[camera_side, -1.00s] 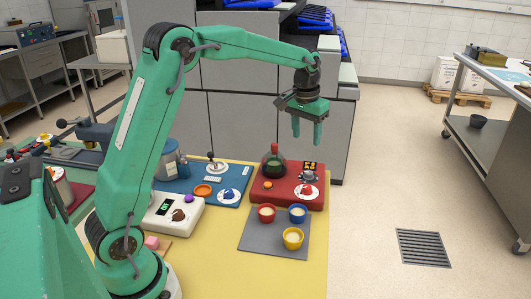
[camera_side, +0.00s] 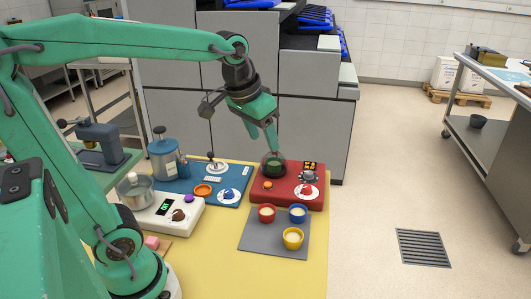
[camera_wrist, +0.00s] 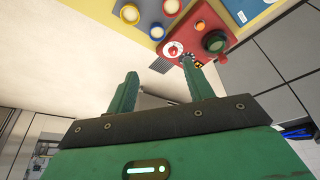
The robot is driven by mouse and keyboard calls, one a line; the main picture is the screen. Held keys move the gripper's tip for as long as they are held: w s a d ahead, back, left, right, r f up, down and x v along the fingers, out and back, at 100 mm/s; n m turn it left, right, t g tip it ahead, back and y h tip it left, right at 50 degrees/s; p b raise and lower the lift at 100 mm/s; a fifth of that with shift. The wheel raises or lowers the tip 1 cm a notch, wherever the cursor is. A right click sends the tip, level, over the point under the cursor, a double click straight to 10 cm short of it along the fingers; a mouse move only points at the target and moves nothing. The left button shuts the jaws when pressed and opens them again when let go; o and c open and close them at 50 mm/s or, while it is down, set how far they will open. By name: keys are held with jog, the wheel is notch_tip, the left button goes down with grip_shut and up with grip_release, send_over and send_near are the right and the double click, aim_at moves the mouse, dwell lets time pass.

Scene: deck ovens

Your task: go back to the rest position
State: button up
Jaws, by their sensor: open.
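My gripper (camera_side: 262,136) is green, open and empty. I cannot tell from this view how close the fingertips are to the flask. In the wrist view my gripper (camera_wrist: 158,90) has its two fingers apart with nothing between them. The red device (camera_wrist: 178,22) lies beyond the fingertips there.
A grey mat (camera_side: 256,240) holds red, blue and yellow cups. Grey cabinets (camera_side: 315,135) rise behind the table.

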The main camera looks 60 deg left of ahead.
jog(key=s+d+f+m+t, duration=0.1)
jog(key=s+d+f, duration=0.1)
jog(key=s, duration=0.8)
jog(key=shift+s+f+t, duration=0.3)
jog(key=shift+s+f, duration=0.1)
jog(key=shift+f, duration=0.4)
